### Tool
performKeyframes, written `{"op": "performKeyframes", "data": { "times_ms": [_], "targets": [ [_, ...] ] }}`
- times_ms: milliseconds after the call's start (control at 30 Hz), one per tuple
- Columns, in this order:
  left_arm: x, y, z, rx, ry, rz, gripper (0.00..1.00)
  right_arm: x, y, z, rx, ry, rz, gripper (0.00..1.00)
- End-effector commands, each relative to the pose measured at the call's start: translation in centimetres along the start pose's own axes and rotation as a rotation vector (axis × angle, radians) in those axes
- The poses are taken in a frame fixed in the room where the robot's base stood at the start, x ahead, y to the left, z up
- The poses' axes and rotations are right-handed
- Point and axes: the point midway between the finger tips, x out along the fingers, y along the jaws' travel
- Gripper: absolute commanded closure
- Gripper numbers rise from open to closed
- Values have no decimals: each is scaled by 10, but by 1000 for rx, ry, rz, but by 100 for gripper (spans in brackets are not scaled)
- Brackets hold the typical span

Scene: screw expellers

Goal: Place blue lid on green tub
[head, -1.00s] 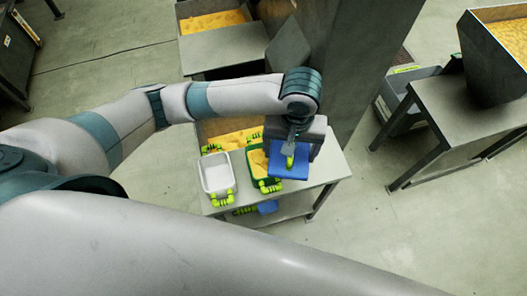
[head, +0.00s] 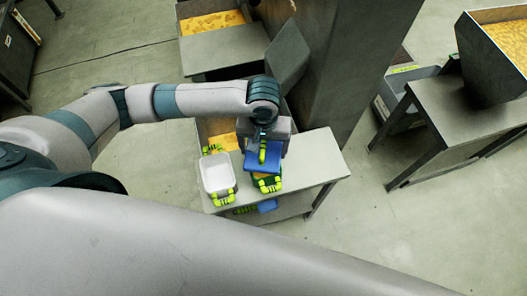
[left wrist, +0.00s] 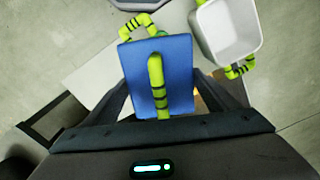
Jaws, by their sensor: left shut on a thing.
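My left gripper (head: 263,140) is shut on the yellow-green handle of the blue lid (head: 258,161). The lid also fills the middle of the left wrist view (left wrist: 180,75), its handle standing up along its centre. In the head view the lid overlaps the green tub (head: 257,186) and hides most of it. The tub's front yellow-green handle shows below the lid. In the left wrist view a tub handle (left wrist: 136,22) shows past the lid's upper edge. I cannot tell whether lid and tub touch. My right gripper is not in view.
A white tub (head: 217,176) with yellow-green handles stands close left of the green tub on the grey table (head: 317,165). A blue object (head: 267,206) lies on the lower shelf. A dark pillar (head: 345,70) rises behind. The table's right end is clear.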

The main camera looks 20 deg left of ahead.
Motion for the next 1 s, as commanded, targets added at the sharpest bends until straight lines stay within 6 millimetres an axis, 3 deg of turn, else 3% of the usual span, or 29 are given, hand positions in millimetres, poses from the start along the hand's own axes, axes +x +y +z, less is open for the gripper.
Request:
{"op": "performKeyframes", "data": {
  "times_ms": [300,667,700,767,1000],
  "targets": [
    [31,0,1,0,-1,-1,43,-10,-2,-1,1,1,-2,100],
    [33,0,1,1,-1,0,43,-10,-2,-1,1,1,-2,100],
    [34,0,1,1,-1,0,18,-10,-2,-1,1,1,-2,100],
    [34,0,1,1,0,0,3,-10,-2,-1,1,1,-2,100],
    [34,0,1,1,0,0,1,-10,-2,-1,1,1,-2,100]
  ]
}}
